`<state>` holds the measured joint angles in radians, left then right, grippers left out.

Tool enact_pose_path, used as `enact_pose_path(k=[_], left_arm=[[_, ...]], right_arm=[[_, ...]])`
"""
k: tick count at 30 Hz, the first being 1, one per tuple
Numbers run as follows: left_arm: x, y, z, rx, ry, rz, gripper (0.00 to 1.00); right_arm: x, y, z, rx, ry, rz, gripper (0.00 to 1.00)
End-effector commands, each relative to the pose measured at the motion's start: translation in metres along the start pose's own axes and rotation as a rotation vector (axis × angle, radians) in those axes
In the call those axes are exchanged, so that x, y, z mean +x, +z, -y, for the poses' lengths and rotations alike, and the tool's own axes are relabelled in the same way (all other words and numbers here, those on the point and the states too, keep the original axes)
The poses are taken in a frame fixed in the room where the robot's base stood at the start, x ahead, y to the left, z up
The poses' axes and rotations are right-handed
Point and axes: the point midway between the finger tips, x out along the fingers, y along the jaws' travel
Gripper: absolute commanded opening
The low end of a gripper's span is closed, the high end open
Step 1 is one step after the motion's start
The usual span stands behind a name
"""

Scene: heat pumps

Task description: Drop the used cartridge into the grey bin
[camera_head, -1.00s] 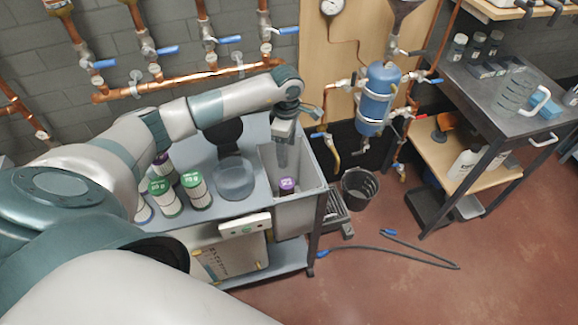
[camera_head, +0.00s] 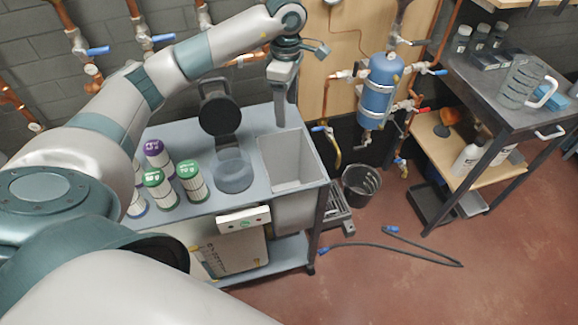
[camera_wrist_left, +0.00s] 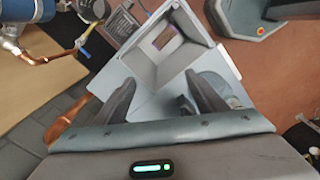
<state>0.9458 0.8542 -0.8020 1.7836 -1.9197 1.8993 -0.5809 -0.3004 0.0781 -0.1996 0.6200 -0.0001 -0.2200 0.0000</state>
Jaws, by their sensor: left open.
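The grey bin (camera_head: 314,176) is an open rectangular box at the right end of the grey cart. In the left wrist view the bin (camera_wrist_left: 178,72) lies just beyond my fingers; a small brownish patch shows at its bottom, and I cannot tell what it is. My left gripper (camera_head: 283,115) is open and empty, raised above the bin's back edge, its fingers pointing down. It also shows in the left wrist view (camera_wrist_left: 163,90), with its fingers spread apart. The used cartridge is not clearly visible now; the bin's front wall hides part of the inside. My right gripper is not in view.
Several cartridges with green and purple tops (camera_head: 188,172) stand on the cart's left. A round grey housing (camera_head: 233,171) and a black disc (camera_head: 219,112) are beside the bin. A black bucket (camera_head: 360,186) and a hose (camera_head: 395,246) are on the floor. A blue tank (camera_head: 379,88) hangs behind.

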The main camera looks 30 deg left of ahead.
Motion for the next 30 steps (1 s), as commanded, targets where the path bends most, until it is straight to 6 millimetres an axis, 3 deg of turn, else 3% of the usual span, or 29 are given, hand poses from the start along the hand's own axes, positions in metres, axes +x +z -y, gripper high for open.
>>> enact_pose_path(k=[5, 10, 16, 30], left_arm=[[-0.026, 0.000, -0.001, 0.000, 0.003, 0.001, 0.64], [-0.039, 0.000, 0.000, 0.000, 0.001, 0.000, 0.64], [-0.043, 0.000, 0.000, 0.000, 0.000, 0.000, 0.64], [-0.043, 0.000, 0.000, 0.000, 0.000, 0.000, 0.64]], right_arm=[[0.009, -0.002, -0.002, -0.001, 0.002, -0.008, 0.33], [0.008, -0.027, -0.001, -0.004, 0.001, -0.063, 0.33], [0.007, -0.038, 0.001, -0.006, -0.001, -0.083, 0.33], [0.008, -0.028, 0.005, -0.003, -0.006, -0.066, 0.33]])
